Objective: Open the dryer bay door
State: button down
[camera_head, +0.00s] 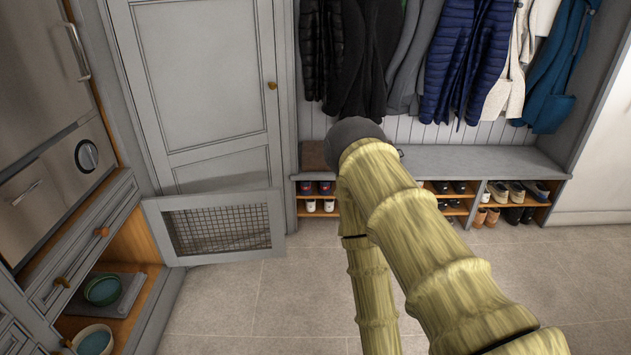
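A tall grey panelled door (203,85) with a brass knob (272,86) stands shut at the back left. No label shows which of these is the dryer bay door. My arm, textured like bamboo, reaches in from the lower right and ends in a dark rounded part before the bench. My gripper's fingers are hidden behind it. The arm's visible end is right of both doors and apart from them.
Left are a metal-fronted appliance with a dial (87,156), a drawer (85,248) and an open niche with bowls (103,289). A bench (480,160) with shoe cubbies stands behind my arm, under hanging coats (465,60). The tiled floor (265,305) is clear before the mesh door.

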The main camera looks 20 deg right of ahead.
aim_at(152, 207)
jog(key=z, duration=1)
jog(key=i, duration=1.6)
jog(key=u, duration=0.85)
jog(key=i, duration=0.55)
jog(key=u, duration=0.7)
